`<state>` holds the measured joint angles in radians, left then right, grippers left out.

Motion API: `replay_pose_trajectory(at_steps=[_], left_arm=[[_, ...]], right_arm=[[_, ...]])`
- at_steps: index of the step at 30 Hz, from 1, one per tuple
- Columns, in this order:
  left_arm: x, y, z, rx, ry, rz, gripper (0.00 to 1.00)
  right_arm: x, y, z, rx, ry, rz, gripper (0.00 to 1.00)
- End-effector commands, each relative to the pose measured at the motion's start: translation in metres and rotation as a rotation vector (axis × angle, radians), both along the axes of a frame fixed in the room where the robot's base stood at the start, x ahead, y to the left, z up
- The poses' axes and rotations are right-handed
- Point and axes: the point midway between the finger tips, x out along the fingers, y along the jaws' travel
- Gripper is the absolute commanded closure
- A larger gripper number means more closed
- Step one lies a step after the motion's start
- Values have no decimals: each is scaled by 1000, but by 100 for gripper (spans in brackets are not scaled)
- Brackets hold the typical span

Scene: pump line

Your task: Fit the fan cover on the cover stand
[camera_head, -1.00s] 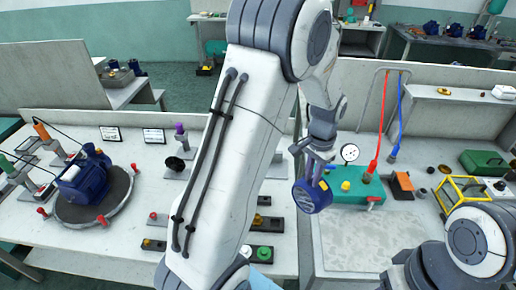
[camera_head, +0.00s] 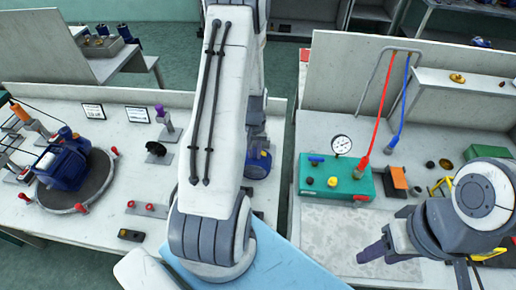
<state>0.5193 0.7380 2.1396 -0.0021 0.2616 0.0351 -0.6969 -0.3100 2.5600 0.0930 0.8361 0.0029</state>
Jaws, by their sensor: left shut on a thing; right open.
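The fan cover (camera_head: 257,164) is a round blue part. It shows just right of my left arm, over the left bench near its right end. My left gripper is shut on it, but its fingers are mostly hidden behind my arm. I cannot tell whether the cover touches anything. A small stand with a black round top (camera_head: 156,150) stands on the left bench, left of my arm; I cannot tell for sure whether it is the cover stand.
A blue motor (camera_head: 65,163) sits on a round turntable (camera_head: 98,180) at the left. A purple-topped post (camera_head: 163,117) stands behind the black-topped stand. The green gauge box (camera_head: 337,178) with red and blue hoses is on the right bench. My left arm hides the middle of the left bench.

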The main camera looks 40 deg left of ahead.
Motion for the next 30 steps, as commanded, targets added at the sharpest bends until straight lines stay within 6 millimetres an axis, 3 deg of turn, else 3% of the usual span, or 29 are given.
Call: replay_pose_trajectory(at_steps=[18,30], left_arm=[[45,29,0,1,-2,-1,100],[54,32,0,0,0,-3,100]], right_arm=[[0,0,-2,0,0,0,50],[0,0,-2,0,0,0,50]])
